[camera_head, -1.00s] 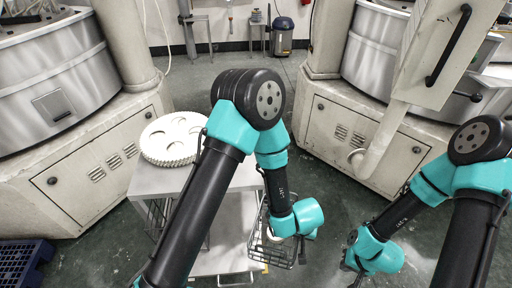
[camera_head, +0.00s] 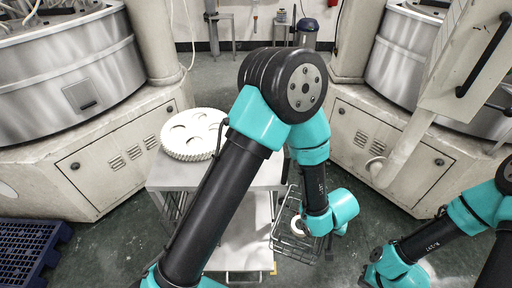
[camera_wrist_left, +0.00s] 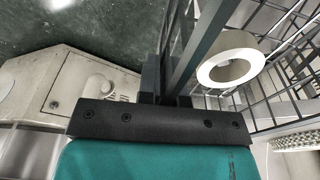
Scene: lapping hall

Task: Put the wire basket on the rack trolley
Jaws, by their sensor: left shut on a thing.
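The wire basket (camera_head: 282,241) hangs in the air at the right side of the rack trolley (camera_head: 170,178) in the head view. It holds a white ring-shaped part (camera_head: 298,225), which also shows in the left wrist view (camera_wrist_left: 230,60). My left gripper is hidden behind my own arm in the head view. In the left wrist view my left gripper (camera_wrist_left: 175,88) is shut on the wire basket's side frame (camera_wrist_left: 203,40). My right gripper (camera_head: 366,281) is low at the bottom edge of the head view, away from the basket; its jaws are too unclear to read.
A white toothed disc with holes (camera_head: 192,135) lies on the trolley's top. A lower shelf (camera_head: 240,240) shows below. Large lapping machines (camera_head: 75,70) stand on the left and right (camera_head: 385,150). A blue pallet (camera_head: 25,250) lies at lower left. Floor behind the trolley is clear.

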